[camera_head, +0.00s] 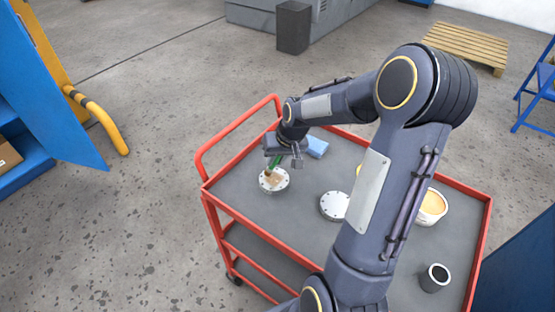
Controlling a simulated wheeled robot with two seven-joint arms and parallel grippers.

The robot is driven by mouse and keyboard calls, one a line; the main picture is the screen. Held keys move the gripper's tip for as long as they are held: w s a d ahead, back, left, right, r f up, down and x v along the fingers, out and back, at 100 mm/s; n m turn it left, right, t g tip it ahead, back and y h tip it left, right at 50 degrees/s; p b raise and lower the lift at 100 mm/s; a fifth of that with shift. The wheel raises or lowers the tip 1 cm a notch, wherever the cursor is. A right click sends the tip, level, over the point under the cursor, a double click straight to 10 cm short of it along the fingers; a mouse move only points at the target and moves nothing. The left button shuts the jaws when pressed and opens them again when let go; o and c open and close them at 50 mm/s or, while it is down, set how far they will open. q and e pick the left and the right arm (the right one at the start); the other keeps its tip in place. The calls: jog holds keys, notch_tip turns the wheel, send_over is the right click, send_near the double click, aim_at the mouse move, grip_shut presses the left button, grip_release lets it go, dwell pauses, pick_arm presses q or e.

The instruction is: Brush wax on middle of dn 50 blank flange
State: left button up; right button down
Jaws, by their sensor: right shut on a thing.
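My right gripper (283,155) is shut on a brush with a green handle (275,161) and points down over the left part of the cart. The brush's brown bristle end (271,177) is at the middle of a round grey blank flange (282,184) with bolt holes; whether it touches is too small to tell. A second, larger-looking round flange (333,206) lies to the right, partly hidden by my arm. No label shows which one is DN 50. A white bowl of yellow-orange wax (432,207) stands farther right, partly behind my arm. My left gripper is not in view.
The red-framed cart (225,172) has a grey top. A blue sponge-like block (317,147) lies behind the gripper, and a dark cup (435,278) stands at the front right. The top's left front part is clear. A blue cabinet (50,90) stands left.

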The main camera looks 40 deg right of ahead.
jog(key=r+p, duration=0.1)
jog(key=r, duration=0.3)
jog(key=shift+s+p, duration=0.2)
jog(key=shift+p, duration=0.2)
jog(key=shift+w+r+p, duration=0.2)
jog(key=shift+r+p, duration=0.3)
jog(key=shift+r, duration=0.1)
jog(key=shift+r+p, duration=1.05)
jog(key=shift+r, duration=0.4)
jog(key=shift+f+b, duration=0.55)
jog(key=shift+s, duration=0.1)
